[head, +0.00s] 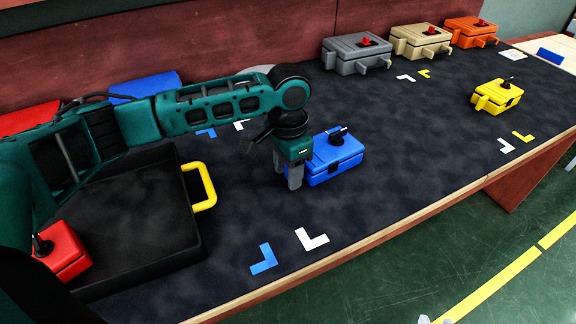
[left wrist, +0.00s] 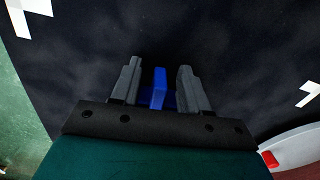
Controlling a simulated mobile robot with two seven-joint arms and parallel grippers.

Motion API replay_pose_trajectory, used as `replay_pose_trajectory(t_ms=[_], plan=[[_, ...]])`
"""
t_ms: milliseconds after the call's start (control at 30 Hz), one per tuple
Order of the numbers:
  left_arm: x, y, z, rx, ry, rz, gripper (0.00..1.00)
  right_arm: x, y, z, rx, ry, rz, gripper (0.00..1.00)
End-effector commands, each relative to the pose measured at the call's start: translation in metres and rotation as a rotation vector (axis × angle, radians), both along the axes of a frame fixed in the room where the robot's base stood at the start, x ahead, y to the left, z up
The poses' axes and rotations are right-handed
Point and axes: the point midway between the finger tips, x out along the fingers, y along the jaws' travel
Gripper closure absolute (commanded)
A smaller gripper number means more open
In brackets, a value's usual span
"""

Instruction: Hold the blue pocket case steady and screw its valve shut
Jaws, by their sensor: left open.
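The blue pocket case (head: 338,160) lies on the dark mat near the middle of the head view, with a black valve handle (head: 338,135) on its top. My left gripper (head: 288,180) points down at the case's left end. In the left wrist view a narrow blue part of the case (left wrist: 159,90) sits between the two grey fingers of my left gripper (left wrist: 158,85). The fingers are open, with a gap on each side of the blue part. The gripper covers the case's left end in the head view. My right gripper is not in view.
Yellow (head: 497,95), grey (head: 357,53), tan (head: 420,41) and orange cases stand toward the back and right. White and blue corner marks lie in front. The table edge is close.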

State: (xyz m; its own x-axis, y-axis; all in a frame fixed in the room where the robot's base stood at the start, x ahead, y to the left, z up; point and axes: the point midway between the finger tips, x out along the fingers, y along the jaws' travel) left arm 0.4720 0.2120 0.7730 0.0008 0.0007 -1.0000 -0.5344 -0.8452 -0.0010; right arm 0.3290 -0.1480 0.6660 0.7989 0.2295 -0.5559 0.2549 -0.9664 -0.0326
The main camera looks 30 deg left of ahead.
Motion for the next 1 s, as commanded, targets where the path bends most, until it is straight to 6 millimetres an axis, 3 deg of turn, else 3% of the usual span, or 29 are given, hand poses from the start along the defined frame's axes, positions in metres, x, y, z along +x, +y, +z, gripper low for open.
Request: replay_pose_trajectory(t_ms=[67, 533, 667, 700, 900, 1000], plan=[[-0.0001, -0.0001, 0.0001, 0.000, 0.000, 0.000, 0.56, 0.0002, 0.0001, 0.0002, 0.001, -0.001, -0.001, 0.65], [0.0000, -0.0001, 0.0004, 0.000, 0.000, 0.000, 1.00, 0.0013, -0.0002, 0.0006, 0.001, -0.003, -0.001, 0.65], [0.0001, -0.0001, 0.0005, 0.000, 0.000, 0.000, 1.00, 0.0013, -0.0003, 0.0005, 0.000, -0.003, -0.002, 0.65], [0.0000, -0.0001, 0.0005, 0.000, 0.000, 0.000, 0.82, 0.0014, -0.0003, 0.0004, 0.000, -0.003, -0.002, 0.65], [0.0001, -0.0001, 0.0006, 0.000, 0.000, 0.000, 1.00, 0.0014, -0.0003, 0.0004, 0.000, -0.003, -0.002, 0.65], [0.0001, -0.0001, 0.0006, 0.000, 0.000, 0.000, 1.00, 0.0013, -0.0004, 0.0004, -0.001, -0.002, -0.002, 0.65]])
